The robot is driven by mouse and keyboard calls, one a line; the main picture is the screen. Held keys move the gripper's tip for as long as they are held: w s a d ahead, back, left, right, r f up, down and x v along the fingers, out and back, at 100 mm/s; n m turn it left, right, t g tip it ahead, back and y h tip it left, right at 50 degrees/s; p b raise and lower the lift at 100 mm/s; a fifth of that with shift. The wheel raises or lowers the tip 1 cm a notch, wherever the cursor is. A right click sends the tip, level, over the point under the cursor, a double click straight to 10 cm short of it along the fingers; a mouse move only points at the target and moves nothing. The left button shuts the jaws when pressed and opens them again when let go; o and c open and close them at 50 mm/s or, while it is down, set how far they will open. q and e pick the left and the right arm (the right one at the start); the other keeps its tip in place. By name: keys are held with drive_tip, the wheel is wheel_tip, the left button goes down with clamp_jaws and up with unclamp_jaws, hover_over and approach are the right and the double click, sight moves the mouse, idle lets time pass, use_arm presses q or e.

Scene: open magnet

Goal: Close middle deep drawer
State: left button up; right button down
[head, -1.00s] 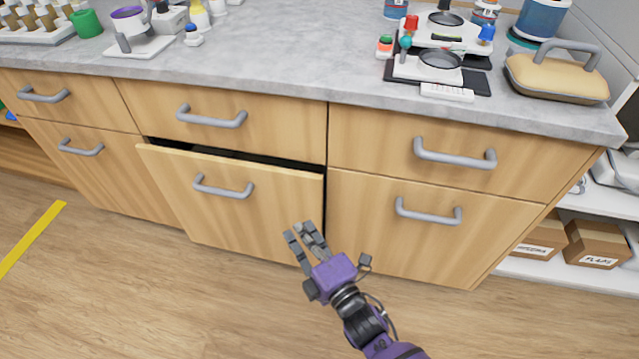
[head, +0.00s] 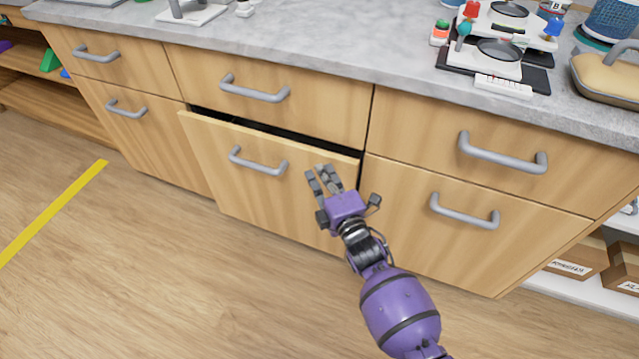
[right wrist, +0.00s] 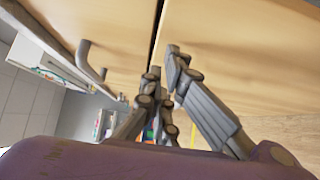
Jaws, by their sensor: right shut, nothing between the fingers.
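The middle deep drawer (head: 245,190) is in the lower row of the wooden cabinet in the head view. Its front stands out a little, with a dark gap along its top edge. Its grey handle (head: 258,162) is near the top of the front. My right gripper (head: 322,172) is shut and empty, in front of the drawer's right part, right of the handle. In the right wrist view its fingers (right wrist: 165,85) lie close to the wooden fronts; I cannot tell whether they touch. My left gripper is not in view.
The upper middle drawer (head: 270,103) and the lower right drawer (head: 470,220) look shut, with grey handles. The grey countertop (head: 330,50) above holds lab equipment. Open wooden floor (head: 180,290) lies in front. A shelf with boxes (head: 575,262) is at the right.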

sight(331, 160)
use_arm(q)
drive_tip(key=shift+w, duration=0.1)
use_arm(e)
drive_tip(key=shift+w, duration=0.15)
drive_tip(key=w, duration=0.1)
drive_tip(key=w+d+b, duration=0.1)
drive_tip(key=w, duration=0.1)
drive_tip(key=w+d, duration=0.1)
drive_tip(key=w, duration=0.1)
drive_tip(key=shift+f+b, duration=0.1)
drive_tip(key=shift+b, duration=0.3)
drive_tip(key=shift+r, duration=0.2)
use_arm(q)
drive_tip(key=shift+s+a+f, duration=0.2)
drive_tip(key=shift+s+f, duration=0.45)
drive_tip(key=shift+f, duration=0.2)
use_arm(e)
drive_tip(key=shift+r, duration=0.1)
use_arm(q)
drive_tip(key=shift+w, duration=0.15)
